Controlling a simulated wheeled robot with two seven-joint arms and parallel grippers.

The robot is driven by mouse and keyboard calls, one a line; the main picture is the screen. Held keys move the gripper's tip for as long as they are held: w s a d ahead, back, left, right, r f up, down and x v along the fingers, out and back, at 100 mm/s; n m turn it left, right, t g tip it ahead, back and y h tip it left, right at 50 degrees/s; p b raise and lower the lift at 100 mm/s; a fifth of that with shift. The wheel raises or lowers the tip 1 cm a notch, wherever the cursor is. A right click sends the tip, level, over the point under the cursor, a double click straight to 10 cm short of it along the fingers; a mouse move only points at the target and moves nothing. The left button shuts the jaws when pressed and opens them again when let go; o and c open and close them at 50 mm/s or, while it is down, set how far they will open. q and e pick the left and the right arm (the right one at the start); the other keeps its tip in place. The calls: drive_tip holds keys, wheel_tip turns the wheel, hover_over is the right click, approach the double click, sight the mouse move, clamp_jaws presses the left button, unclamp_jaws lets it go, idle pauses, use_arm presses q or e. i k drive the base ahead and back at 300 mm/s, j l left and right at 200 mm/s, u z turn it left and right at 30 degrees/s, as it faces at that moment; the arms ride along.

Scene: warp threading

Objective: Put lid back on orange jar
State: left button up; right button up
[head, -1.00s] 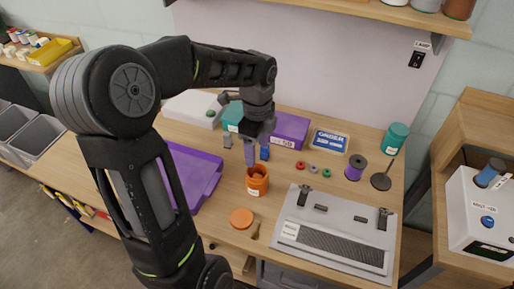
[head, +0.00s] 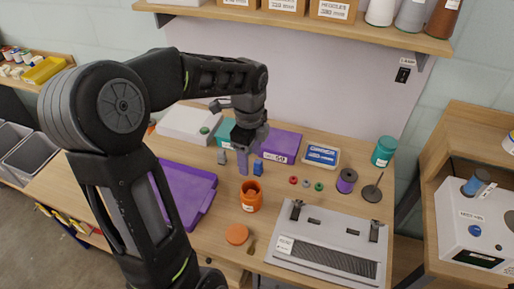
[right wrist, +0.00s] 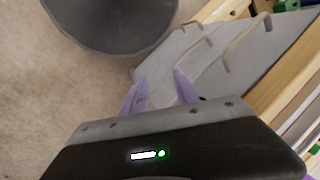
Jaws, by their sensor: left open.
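The orange jar (head: 251,197) stands upright on the table, and its top looks open. An orange disc, the lid (head: 236,234), lies flat on the table in front of the jar, near the table's front edge. My left gripper (head: 243,163) is open and points down above and behind the jar, apart from it. It appears empty. In the right wrist view my right gripper (right wrist: 158,92) has its two purple fingers apart with nothing between them.
A purple tray (head: 185,192) lies left of the jar. A grey metal device (head: 325,245) lies to the right. Small coloured rings (head: 305,184), a purple spool (head: 346,181) and a teal container (head: 384,151) stand behind it. A small brown piece (head: 251,246) lies beside the lid.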

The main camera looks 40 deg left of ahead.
sight(250, 204)
drive_tip(key=k, duration=1)
